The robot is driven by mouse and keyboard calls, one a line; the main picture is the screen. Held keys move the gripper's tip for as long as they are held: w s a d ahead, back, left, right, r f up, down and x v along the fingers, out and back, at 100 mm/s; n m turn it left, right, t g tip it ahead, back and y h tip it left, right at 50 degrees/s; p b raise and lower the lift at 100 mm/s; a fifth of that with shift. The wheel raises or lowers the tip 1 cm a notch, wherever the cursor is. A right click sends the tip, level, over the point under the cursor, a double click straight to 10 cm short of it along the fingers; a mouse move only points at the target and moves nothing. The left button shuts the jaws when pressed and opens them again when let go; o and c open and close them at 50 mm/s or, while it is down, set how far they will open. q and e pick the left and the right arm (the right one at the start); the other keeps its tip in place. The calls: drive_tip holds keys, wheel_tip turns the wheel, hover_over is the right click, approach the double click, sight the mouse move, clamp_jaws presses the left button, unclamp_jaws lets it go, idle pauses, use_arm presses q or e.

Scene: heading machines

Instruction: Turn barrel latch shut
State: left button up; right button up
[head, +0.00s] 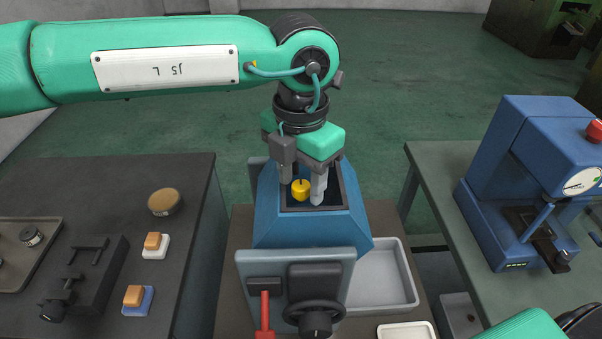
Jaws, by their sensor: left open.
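A blue machine (267,228) stands in the middle with a dark square opening on top. A small yellow knob (300,189) sits in that opening; it looks like the barrel latch, but its marks are too small to read. My left gripper (303,191) points down over the opening, its grey fingers apart, one left of the knob and one right of it. A gap shows between the right finger and the knob; contact on the left side is unclear. Part of my right arm shows at the bottom right corner; its gripper is out of view.
Below the opening are a black handwheel (316,317) and a red lever (265,312). A pale tray (384,276) lies right of the machine. The dark left bench (105,178) holds small fixtures and blocks. A blue press (515,180) stands on the right bench.

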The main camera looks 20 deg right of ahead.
use_arm(q)
drive_tip(key=c, duration=1)
